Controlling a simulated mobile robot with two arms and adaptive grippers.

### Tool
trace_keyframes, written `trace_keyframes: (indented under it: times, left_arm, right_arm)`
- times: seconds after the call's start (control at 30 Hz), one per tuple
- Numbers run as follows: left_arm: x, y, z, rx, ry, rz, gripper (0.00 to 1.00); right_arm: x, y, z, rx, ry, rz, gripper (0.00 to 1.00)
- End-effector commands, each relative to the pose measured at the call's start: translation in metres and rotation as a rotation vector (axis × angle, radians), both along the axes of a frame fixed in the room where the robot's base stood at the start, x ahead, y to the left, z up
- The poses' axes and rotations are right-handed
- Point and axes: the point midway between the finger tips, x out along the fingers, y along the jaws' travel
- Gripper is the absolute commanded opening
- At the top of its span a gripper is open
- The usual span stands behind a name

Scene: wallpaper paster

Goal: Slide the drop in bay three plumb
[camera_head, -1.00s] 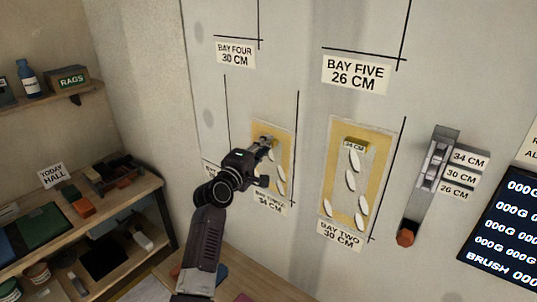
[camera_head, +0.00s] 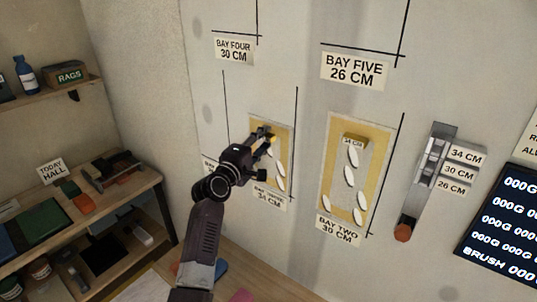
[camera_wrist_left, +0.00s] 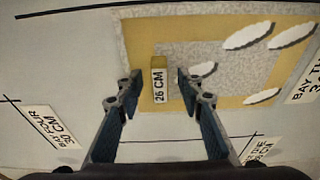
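The drop in bay three (camera_head: 285,133) is a grey panel with a yellow border and white oval shapes, on the wall above the bay three label (camera_head: 270,197). It fills the middle of the left wrist view (camera_wrist_left: 225,105). A yellow tab marked 26 CM (camera_wrist_left: 159,82) stands at one end of it. My left gripper (camera_head: 268,139) is at the drop's upper left in the head view. In the wrist view its open fingers (camera_wrist_left: 158,88) straddle the tab, with a gap on both sides. My arm hides part of the drop's left side. My right gripper is out of view.
Black lines (camera_head: 295,105) run down the wall beside the drop. The bay two drop (camera_head: 373,160) hangs to the right with its own tab. A slider lever (camera_head: 404,231) with size labels is further right. Shelves (camera_head: 140,190) stand at the left.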

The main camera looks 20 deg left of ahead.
Motion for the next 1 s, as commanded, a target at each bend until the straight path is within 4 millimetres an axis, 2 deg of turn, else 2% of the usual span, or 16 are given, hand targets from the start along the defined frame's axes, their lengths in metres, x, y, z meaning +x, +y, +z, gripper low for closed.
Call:
trace_keyframes:
  times: [0.17, 0.27, 0.7, 0.8, 1.0]
  left_arm:
    - [-0.003, 0.001, -0.001, 0.000, 0.001, 0.000, 0.34]
    - [-0.012, 0.002, -0.001, 0.000, 0.000, 0.000, 0.34]
    - [-0.089, 0.016, -0.001, 0.001, 0.002, 0.000, 0.34]
    - [-0.103, 0.019, -0.001, 0.000, 0.000, 0.002, 0.34]
    - [-0.118, 0.020, -0.004, 0.012, 0.007, -0.002, 0.34]
  right_arm:
    - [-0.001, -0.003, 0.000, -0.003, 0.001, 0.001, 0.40]
    - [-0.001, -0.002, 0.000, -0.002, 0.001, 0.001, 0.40]
    - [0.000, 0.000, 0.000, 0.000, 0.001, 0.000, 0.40]
    - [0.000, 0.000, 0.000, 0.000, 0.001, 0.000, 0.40]
    - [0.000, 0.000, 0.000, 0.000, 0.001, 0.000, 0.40]
